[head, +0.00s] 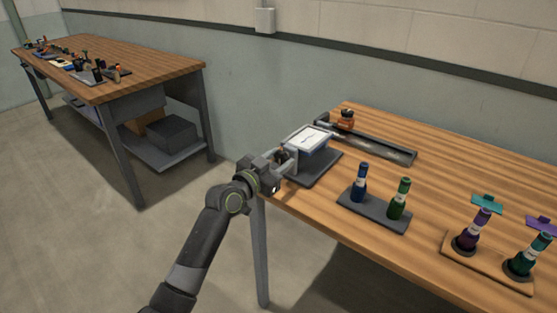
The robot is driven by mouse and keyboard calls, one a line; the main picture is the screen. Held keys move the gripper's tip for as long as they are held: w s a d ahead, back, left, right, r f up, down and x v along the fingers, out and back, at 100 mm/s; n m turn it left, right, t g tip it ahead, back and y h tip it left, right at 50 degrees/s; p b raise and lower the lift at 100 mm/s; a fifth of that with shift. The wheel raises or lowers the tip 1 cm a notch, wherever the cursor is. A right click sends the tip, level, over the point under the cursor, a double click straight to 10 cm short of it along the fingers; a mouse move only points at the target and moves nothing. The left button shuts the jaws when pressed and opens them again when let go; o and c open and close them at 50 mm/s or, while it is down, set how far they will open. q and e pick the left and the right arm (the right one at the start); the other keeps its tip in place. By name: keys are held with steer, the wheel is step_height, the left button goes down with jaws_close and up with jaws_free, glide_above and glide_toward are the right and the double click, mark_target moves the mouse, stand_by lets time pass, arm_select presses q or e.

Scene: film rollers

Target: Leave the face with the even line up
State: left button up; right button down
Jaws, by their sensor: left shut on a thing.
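A block with a white top face (311,136) and blue sides is held over a dark grey plate (316,168) at the table's left end. A thin dark mark runs on the white face; it is too small to tell whether its line is even. The underside is hidden. My left gripper (284,158) is shut on the block's left side. Whether the block touches the plate is unclear. My right gripper is not in view.
A blue bottle (361,183) and a green bottle (399,199) stand in a dark rack (374,211). Purple (473,231) and teal (530,254) bottles stand on a wooden tray (487,269) at right. A long dark rail (380,147) lies behind. A cluttered second table (150,67) stands far left.

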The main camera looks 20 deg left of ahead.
arm_select(q)
steer(key=n+p, duration=0.1)
steer(key=n, duration=0.1)
steer(key=shift+n, duration=0.3)
steer(key=n+p, duration=0.1)
steer(key=n, duration=0.1)
steer(key=shift+n, duration=0.4)
steer(key=shift+n+p, duration=0.65)
steer(key=shift+n, duration=0.25)
steer(key=n+p, duration=0.1)
steer(key=n, duration=0.2)
steer(key=shift+n, duration=0.3)
steer(key=shift+a+n+p, duration=0.1)
steer(key=shift+n+p, duration=0.65)
steer(key=shift+n, duration=0.55)
steer(key=n+p, duration=0.1)
steer(key=n, duration=0.1)
steer(key=shift+f+n, duration=0.1)
steer(key=shift+n, duration=0.8)
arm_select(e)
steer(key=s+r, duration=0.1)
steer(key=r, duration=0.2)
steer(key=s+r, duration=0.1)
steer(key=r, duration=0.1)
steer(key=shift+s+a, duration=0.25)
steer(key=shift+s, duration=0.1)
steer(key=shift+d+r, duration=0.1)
